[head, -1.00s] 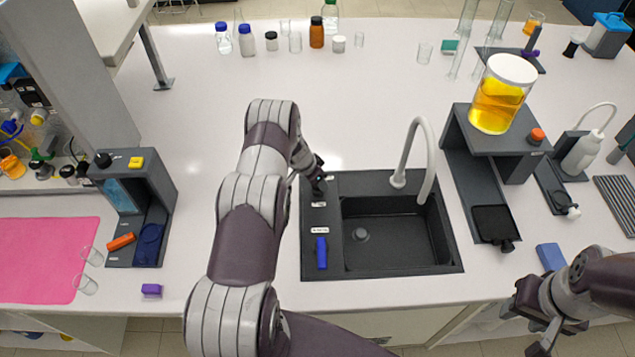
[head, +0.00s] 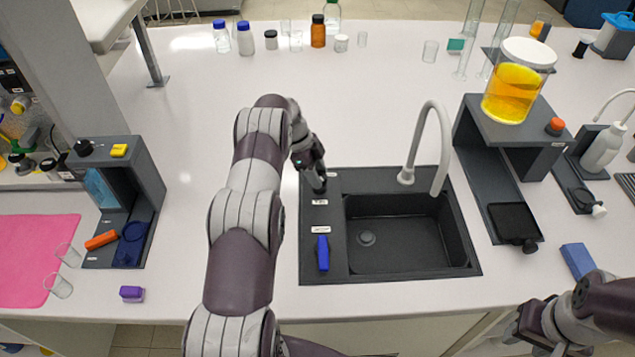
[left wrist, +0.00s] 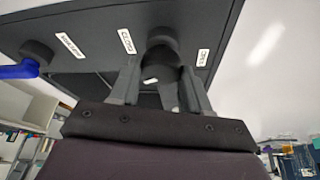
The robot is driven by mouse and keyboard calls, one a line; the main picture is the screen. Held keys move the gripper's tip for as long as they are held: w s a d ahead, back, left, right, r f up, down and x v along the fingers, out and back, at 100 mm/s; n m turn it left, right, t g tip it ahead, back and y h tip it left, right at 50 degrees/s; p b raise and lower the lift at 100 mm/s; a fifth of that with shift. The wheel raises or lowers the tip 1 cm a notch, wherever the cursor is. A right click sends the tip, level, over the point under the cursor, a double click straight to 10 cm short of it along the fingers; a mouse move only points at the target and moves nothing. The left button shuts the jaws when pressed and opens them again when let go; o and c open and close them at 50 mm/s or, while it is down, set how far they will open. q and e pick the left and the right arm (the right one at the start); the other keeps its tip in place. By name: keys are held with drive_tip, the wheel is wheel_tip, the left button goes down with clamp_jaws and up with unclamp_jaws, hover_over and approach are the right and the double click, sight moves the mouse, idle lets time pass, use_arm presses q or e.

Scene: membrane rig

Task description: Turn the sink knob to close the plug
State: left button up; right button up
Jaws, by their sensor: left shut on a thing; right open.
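The dark sink (head: 460,232) is set into the white bench, with a grey curved faucet behind its basin. A round black sink knob (left wrist: 162,40) shows in the left wrist view, between labels on the dark panel. My left gripper (head: 319,187) is over the back left corner of the sink. In the left wrist view its fingers (left wrist: 160,85) are shut on the knob, one on each side. The round plug (head: 367,238) lies in the basin; I cannot tell if it is sealed. My right gripper (head: 525,335) is open and empty at the lower right.
A blue lever (head: 322,253) stands on the sink panel in front of the knob. A dark stand with a yellow-filled vessel (head: 513,90) is to the right. Bottles (head: 318,32) line the back.

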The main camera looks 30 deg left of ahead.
use_arm(q)
drive_tip(key=m+b, duration=0.2)
drive_tip(key=b, duration=0.1)
drive_tip(key=shift+w+f+m+g, duration=0.1)
drive_tip(key=shift+f+m+g, duration=0.2)
drive_tip(key=shift+g, duration=0.1)
drive_tip(key=shift+w+r+m+g+b, duration=0.15)
drive_tip(key=shift+m+g+b, duration=0.15)
drive_tip(key=shift+m+b, duration=0.45)
drive_tip(key=shift+s+r+m+g+b, duration=0.15)
drive_tip(key=shift+m+g+b, duration=0.15)
drive_tip(key=shift+m+b, duration=0.45)
drive_tip(key=shift+w, duration=0.1)
drive_tip(key=o, duration=1)
drive_tip(key=shift+o, duration=0.2)
